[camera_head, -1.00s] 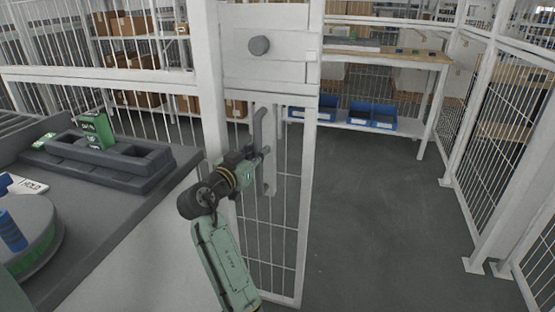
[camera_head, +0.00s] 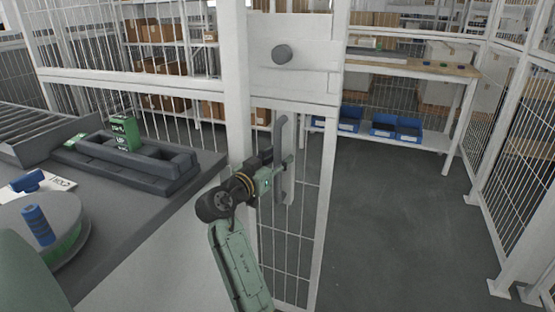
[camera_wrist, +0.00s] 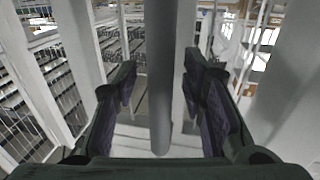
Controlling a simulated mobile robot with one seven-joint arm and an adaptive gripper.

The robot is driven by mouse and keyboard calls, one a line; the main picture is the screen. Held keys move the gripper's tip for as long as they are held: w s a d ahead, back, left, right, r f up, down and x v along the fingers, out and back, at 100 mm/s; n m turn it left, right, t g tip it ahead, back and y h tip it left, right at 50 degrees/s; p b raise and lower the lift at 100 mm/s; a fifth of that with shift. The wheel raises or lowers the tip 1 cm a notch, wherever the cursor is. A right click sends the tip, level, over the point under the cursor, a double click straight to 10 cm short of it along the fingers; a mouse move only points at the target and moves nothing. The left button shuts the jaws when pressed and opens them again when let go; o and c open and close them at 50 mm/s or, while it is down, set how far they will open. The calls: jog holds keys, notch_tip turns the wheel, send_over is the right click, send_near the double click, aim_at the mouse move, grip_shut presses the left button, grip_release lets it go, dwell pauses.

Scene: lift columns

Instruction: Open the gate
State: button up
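The gate (camera_head: 329,190) is a white-framed mesh panel in the middle of the head view, beside a white post. Below the plate is a long vertical grey handle (camera_head: 281,133). My gripper (camera_head: 284,163) is at the handle's middle height. In the wrist view the handle bar (camera_wrist: 160,75) runs between my gripper's two dark fingers (camera_wrist: 160,88). The fingers are apart, with a visible gap on each side of the bar. I cannot tell whether the gate is latched or ajar.
A grey counter (camera_head: 115,245) with a green box (camera_head: 125,133) on a dark holder and a round turntable stands at the left. A wooden-topped bench (camera_head: 425,64) with blue bins (camera_head: 397,127) is behind. Clear floor (camera_head: 400,220) lies right of the gate, bounded by mesh fencing.

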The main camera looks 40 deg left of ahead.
jog(key=s+d, duration=0.1)
jog(key=s, duration=1.1)
jog(key=shift+d, duration=0.2)
